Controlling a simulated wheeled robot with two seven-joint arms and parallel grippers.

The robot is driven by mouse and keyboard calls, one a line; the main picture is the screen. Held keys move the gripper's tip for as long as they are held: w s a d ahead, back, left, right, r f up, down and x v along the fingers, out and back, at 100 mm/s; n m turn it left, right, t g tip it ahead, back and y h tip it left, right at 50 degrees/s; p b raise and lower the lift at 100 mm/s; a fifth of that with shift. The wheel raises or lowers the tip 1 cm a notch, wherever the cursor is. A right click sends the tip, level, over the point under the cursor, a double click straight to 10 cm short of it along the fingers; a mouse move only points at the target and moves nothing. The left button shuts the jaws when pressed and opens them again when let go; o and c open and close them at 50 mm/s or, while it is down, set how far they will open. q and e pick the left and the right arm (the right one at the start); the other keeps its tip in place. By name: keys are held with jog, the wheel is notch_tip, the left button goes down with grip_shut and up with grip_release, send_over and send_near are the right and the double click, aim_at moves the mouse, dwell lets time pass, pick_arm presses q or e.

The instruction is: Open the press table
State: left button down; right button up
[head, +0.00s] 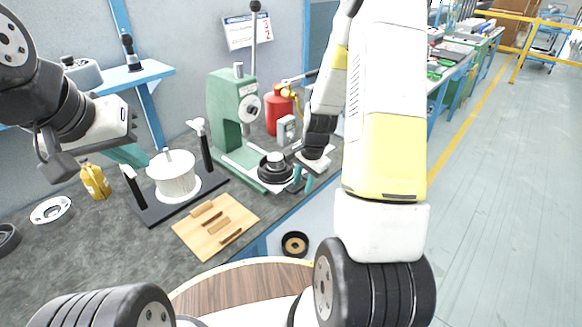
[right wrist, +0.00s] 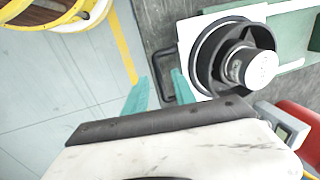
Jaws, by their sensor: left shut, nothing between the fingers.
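The green press (head: 228,110) stands on the bench against the wall. Its press table, a pale plate (right wrist: 190,38), carries a black round part with a silver centre (right wrist: 240,65); this part also shows in the head view (head: 275,165). A black handle (right wrist: 156,62) sticks out from the table's edge. My right gripper (right wrist: 160,88) is open, with its teal fingers on either side of the handle's bar; contact cannot be told. In the head view my right gripper (head: 302,180) is beside the press table. My left gripper (head: 128,155) is shut and empty, left of the white spool.
A white spool (head: 174,178) stands in a black fixture with two posts. A wooden board (head: 215,226) with blocks lies in front. A yellow bottle (head: 95,181) is at left. A red canister (head: 279,112) and a small grey meter (head: 286,130) stand near the press.

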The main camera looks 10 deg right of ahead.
notch_tip(320, 180, up, 8)
jog(key=s, duration=0.1)
jog(key=shift+s+d+f, duration=0.15)
jog(key=shift+d+f, duration=0.05)
jog(key=shift+d, duration=0.2)
jog(key=s+a+r+n+t, duration=0.1)
jog(key=s+a+r+n, duration=0.2)
jog(key=r, duration=0.4)
jog(key=s+a+r+n+t, duration=0.15)
jog(key=s+r, duration=0.25)
jog(key=r, duration=0.4)
jog(key=s+a+r+n+t, duration=0.1)
jog(key=s+r+n, duration=0.2)
jog(key=s, duration=0.3)
jog(key=s+a+r+n+t+y, duration=0.1)
jog(key=s+r+n, duration=0.3)
jog(key=s, duration=0.2)
jog(key=shift+a+r, duration=0.3)
jog(key=shift+a, duration=0.1)
